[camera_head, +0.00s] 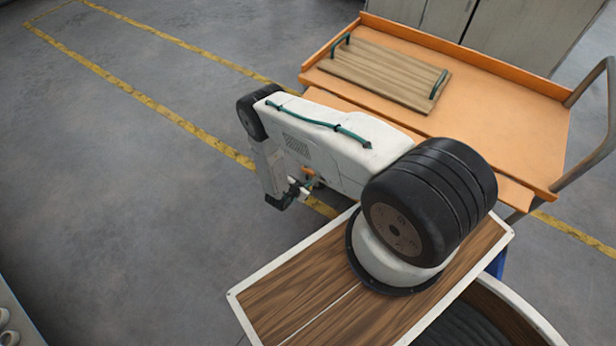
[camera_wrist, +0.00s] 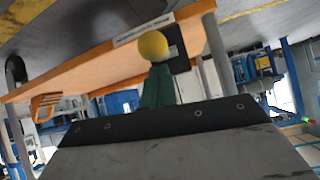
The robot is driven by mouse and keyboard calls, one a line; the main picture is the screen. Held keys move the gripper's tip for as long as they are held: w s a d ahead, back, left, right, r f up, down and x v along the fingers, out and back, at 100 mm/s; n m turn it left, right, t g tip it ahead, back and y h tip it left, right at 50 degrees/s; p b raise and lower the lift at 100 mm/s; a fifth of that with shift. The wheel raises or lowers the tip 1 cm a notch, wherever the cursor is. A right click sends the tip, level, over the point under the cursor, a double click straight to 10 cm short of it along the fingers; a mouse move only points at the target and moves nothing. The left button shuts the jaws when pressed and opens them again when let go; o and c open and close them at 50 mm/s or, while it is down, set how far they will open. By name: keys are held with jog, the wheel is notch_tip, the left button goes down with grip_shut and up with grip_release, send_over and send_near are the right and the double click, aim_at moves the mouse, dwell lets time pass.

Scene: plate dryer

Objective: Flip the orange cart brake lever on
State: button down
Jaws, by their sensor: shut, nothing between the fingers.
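The orange cart (camera_head: 490,135) stands at the upper right of the head view. Its orange edge (camera_wrist: 100,68) crosses the wrist view. In the head view my gripper (camera_head: 284,196) hangs low beside the cart's near left side; the lever is not clear there.
A wooden board (camera_head: 385,75) with green handles lies on the cart. A grey push handle (camera_head: 592,125) rises at its right end. Grey cabinets (camera_head: 470,25) stand behind. The floor (camera_head: 110,180) at left is open, with yellow lines.

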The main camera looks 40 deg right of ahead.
jog(key=shift+s+a+f, duration=0.15)
jog(key=shift+f, duration=0.8)
jog(key=shift+s+a+f, duration=0.15)
jog(key=shift+s+f, duration=0.05)
jog(key=shift+f, duration=0.7)
jog(key=shift+s+a+f, duration=0.15)
jog(key=shift+f, duration=0.8)
jog(key=shift+d, duration=0.1)
jog(key=r, duration=0.5)
jog(key=shift+w+d+r, duration=0.1)
jog(key=shift+w+d, duration=0.05)
jog(key=shift+d, duration=0.1)
jog(key=s+a+f, duration=0.2)
jog(key=a+f, duration=0.1)
jog(key=a, duration=0.6)
jog(key=shift+s+a, duration=0.2)
jog(key=shift+s, duration=0.15)
